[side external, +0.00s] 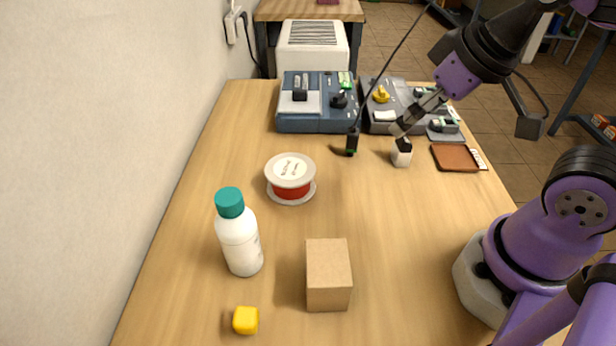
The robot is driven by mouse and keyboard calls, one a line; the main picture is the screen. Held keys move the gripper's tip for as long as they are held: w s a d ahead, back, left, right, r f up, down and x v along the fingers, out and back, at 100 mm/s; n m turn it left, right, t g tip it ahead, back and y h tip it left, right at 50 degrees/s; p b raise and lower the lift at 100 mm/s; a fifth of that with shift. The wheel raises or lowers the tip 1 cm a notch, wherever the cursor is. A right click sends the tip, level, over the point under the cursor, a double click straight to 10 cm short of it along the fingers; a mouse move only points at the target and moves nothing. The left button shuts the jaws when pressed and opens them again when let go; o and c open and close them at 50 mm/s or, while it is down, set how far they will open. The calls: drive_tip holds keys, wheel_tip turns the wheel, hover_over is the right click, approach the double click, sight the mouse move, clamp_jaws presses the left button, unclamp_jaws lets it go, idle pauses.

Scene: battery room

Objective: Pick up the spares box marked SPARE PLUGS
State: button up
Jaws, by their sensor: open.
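The words SPARE PLUGS are not readable on either box.
Blue (317,117) and grey (380,122) devices stand behind. A red spool (291,180), white bottle (239,240) and yellow block (245,320) stand left.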

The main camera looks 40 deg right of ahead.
drive_tip(key=n+g+y, duration=0.3)
drive_tip(key=n+g, duration=0.6)
drive_tip(key=n, duration=1.9)
hover_over(328, 259)
drive_tip(key=w+d, duration=0.2)
wheel_tip(328, 259, down, 6)
drive_tip(key=shift+a+f, duration=0.1)
drive_tip(key=shift+a, duration=0.05)
drive_tip(key=x, duration=1)
drive_tip(key=c, duration=1.2)
